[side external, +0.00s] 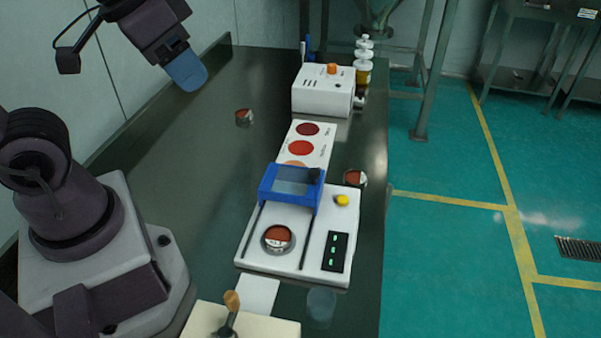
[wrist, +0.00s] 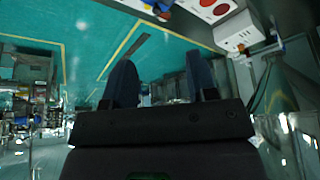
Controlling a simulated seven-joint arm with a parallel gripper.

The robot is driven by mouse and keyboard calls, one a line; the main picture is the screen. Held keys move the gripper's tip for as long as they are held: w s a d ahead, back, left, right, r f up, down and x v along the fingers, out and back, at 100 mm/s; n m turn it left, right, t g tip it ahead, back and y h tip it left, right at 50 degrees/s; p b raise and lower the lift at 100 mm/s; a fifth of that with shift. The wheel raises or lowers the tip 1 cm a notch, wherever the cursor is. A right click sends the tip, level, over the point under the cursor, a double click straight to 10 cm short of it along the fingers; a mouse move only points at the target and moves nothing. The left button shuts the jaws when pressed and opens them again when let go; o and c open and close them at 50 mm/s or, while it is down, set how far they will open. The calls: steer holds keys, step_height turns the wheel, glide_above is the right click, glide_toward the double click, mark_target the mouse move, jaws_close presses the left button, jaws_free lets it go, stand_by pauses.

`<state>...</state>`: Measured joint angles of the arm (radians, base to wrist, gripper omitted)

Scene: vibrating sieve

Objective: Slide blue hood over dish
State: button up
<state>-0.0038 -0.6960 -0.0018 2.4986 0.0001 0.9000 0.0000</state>
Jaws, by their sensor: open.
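The blue hood (side external: 291,186), a blue frame with a clear window and a dark knob, sits across the rails of the white sieve device (side external: 255,255). The dish (side external: 277,239), holding reddish-brown material, rests in a round seat nearer the camera than the hood and is uncovered. My gripper (side external: 187,72) is raised at the upper left, well away from hood and dish. Its two fingers (wrist: 162,78) stand apart in the wrist view with nothing between them. A small blue part (wrist: 164,6) at the top edge there may be the hood.
A white box (side external: 322,90) with an orange knob stands behind a colour card (side external: 305,146). Other small dishes lie left (side external: 244,117) and right (side external: 355,178) on the dark bench. Bottles (side external: 363,62) stand at the back. A clear cup (side external: 321,305) is near the front. The bench's left side is largely clear.

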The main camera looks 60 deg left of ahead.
steer(key=w+f+m+g, duration=0.2)
steer(key=w+f+g, duration=0.1)
steer(key=w+f, duration=0.3)
steer(key=m+g, duration=0.2)
steer(key=m, duration=1)
glide_above(315, 171)
step_height(315, 171, down, 7)
step_height(315, 171, down, 12)
steer(key=shift+f, duration=0.1)
steer(key=shift+c, duration=0.3)
